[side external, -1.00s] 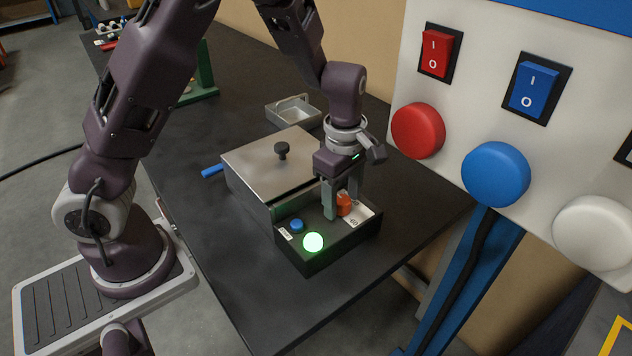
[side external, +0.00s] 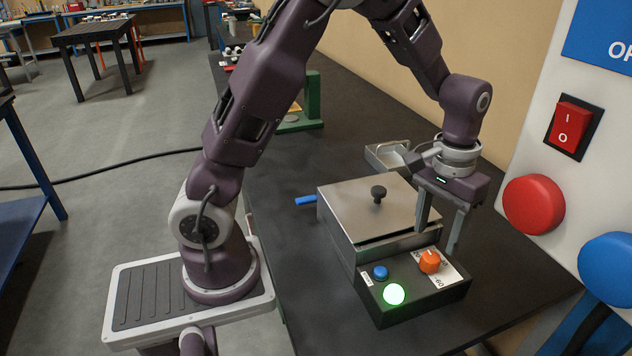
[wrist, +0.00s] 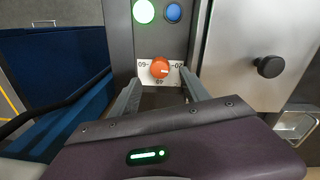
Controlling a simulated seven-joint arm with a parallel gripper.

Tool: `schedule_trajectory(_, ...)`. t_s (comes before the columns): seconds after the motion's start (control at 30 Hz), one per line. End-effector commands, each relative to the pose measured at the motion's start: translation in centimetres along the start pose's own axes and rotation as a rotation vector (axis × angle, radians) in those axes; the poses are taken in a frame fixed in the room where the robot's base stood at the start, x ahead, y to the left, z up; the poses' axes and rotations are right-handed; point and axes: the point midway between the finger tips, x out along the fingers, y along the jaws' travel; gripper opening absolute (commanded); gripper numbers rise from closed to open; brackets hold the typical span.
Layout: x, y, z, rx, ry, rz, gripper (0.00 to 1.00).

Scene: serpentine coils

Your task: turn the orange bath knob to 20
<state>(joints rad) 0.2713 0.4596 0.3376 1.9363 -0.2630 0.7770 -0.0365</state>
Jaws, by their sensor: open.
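The orange bath knob (side external: 430,262) sits on the dark control box at the bath's front, on a white scale plate (side external: 449,278). In the wrist view the fingers (wrist: 160,80) reach either side below the knob.
A lit green lamp (side external: 394,294) and a blue button (side external: 380,272) sit left of the knob. The steel lid (side external: 362,208) with its black handle (side external: 378,193) is close to the left finger. A panel with a red button (side external: 533,204) stands at right. A metal tray (side external: 388,157) lies behind.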

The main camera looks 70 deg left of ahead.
Motion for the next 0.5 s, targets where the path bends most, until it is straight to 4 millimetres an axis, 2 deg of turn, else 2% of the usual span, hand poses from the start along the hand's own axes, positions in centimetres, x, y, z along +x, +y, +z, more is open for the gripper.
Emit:
schedule_trajectory(0.03,-1.4,0.1,-0.1,0.000,0.006,0.002,0.55)
schedule_trajectory(0.2,-5.2,-0.4,2.3,0.024,0.049,0.052,0.55)
schedule_trajectory(0.5,-10.9,-1.8,7.5,0.092,0.154,0.112,0.55)
